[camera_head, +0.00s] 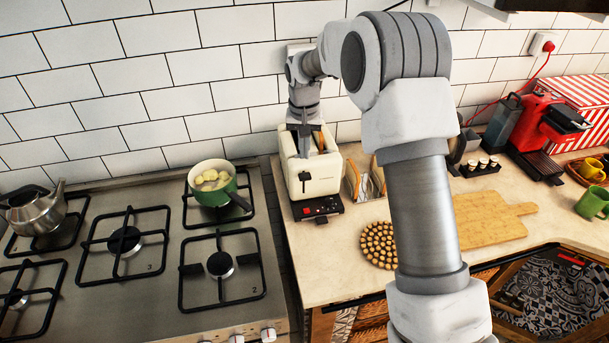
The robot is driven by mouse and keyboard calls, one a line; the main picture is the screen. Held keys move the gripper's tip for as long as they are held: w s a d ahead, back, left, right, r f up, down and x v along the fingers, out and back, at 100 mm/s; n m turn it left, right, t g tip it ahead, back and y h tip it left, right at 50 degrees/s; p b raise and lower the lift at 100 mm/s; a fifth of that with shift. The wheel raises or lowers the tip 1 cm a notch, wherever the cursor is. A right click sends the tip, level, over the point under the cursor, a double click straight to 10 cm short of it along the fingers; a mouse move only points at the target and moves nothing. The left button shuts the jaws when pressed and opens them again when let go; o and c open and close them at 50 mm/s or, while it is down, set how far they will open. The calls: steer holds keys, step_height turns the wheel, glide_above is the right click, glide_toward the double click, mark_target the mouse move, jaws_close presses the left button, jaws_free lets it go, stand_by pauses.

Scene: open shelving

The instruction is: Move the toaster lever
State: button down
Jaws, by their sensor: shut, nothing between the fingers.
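The cream toaster (323,182) stands on the counter just right of the stove. A small dark lever (305,178) shows on its front face, above a black base with red-lit controls (318,207). My arm reaches over from the right, and my gripper (304,147) points down at the top of the toaster, above and behind the lever. The gripper is shut and holds nothing. I cannot tell whether its fingertips touch the toaster. Something brown, perhaps bread, shows in the slot beside the gripper.
A green pot (212,190) sits on the stove left of the toaster, and a kettle (38,211) farther left. A bread rack (366,184), a round trivet (378,245), a cutting board (490,222) and a red coffee machine (545,120) are to the right. The tiled wall is close behind.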

steer(key=shift+w+d+f+b, duration=0.1)
steer(key=shift+w+f+b, duration=0.1)
steer(key=shift+f+b, duration=1.15)
steer(key=shift+w+f+b, duration=0.15)
steer(key=shift+f+b, duration=0.4)
steer(key=shift+f, duration=1.55)
step_height(320, 180, down, 7)
steer(key=b, duration=0.4)
steer(key=shift+b, duration=0.4)
steer(key=s, duration=0.1)
steer(key=s+r, duration=0.1)
steer(key=s, duration=0.1)
steer(key=shift+r, duration=0.1)
steer(key=shift+a, duration=0.2)
step_height(320, 180, up, 17)
glide_above(305, 176)
steer(key=s, duration=0.5)
steer(key=shift+s+a+r, duration=0.1)
steer(key=shift+a+r, duration=0.05)
steer(key=shift+a, duration=0.1)
